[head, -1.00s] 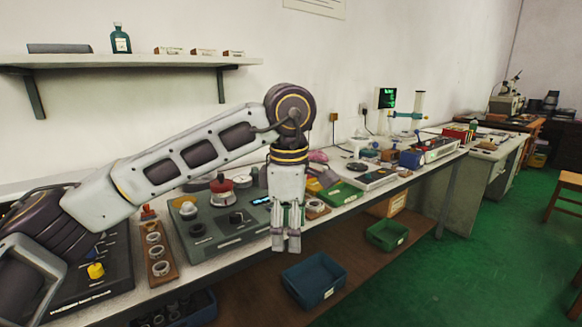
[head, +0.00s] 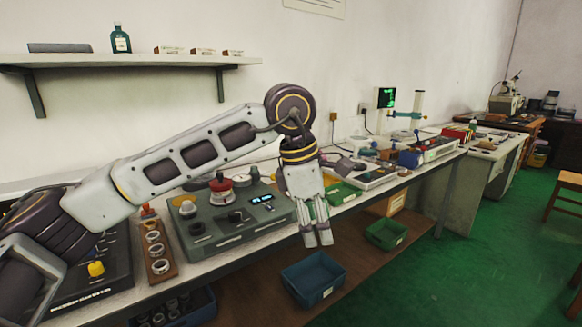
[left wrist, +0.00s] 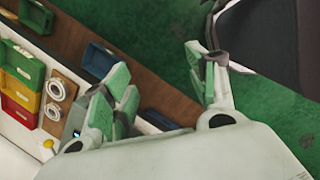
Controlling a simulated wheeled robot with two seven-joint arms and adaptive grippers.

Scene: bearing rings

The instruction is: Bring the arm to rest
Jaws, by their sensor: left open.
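My left arm comes in from the left in the head view, over the bench. My left gripper (head: 319,238) hangs from it, pointing down and tilted a little to the right, just past the bench's front edge. In the left wrist view its green-padded fingers (left wrist: 165,90) stand apart with nothing between them. My right gripper shows in neither view.
The bench (head: 105,306) holds a grey-green device (head: 215,240), a wooden rack of rings (head: 157,262) and a green bin (head: 343,193). A blue bin (head: 313,279) and another green bin (head: 386,235) sit below.

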